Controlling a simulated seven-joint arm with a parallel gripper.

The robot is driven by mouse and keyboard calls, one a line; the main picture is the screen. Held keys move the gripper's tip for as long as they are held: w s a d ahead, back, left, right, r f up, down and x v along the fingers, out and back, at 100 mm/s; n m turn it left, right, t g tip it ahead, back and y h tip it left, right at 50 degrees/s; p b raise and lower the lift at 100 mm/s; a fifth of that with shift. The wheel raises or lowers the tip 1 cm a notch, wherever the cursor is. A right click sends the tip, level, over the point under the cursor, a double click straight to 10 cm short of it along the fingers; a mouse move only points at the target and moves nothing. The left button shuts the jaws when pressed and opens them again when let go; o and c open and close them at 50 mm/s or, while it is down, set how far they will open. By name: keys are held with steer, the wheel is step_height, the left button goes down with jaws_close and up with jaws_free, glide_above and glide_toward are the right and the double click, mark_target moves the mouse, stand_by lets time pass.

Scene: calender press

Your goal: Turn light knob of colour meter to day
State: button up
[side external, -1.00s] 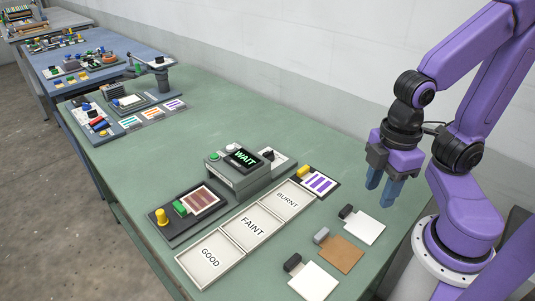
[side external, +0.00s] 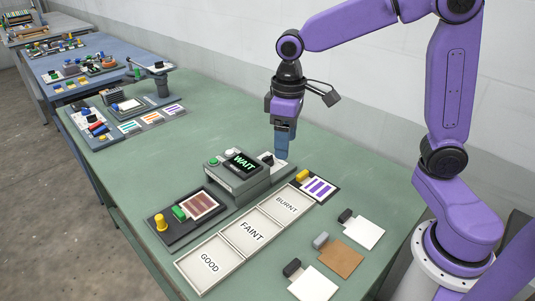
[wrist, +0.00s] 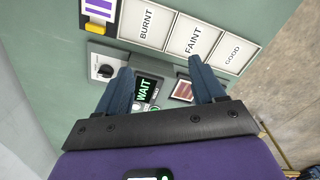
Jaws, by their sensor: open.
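The grey colour meter (side external: 238,177) stands mid-bench; its screen (side external: 243,161) reads WAIT in green, and it also shows in the wrist view (wrist: 147,89). Its dark light knob (side external: 267,158) sits on a pale plate at the meter's right side; in the wrist view the knob (wrist: 105,71) is left of the fingers. Its pointer direction and the markings are too small to read. My gripper (side external: 282,156) points down above the bench beside the knob, apart from it. In the wrist view my gripper (wrist: 162,72) is open and empty, its fingers spread over the meter.
Trays marked GOOD (side external: 209,264), FAINT (side external: 251,230) and BURNT (side external: 286,203) lie in front of the meter. A striped swatch (side external: 320,187) with a yellow clip lies to the right.

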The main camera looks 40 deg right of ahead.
steer(key=w+d+m, duration=0.3)
steer(key=w+d, duration=0.2)
steer(key=w, duration=0.5)
steer(key=m, duration=0.3)
glide_above(268, 157)
steer(key=f, duration=0.2)
step_height(268, 157, down, 17)
steer(key=shift+w+r, duration=0.1)
steer(key=shift+w, duration=0.05)
steer(key=c, duration=1.1)
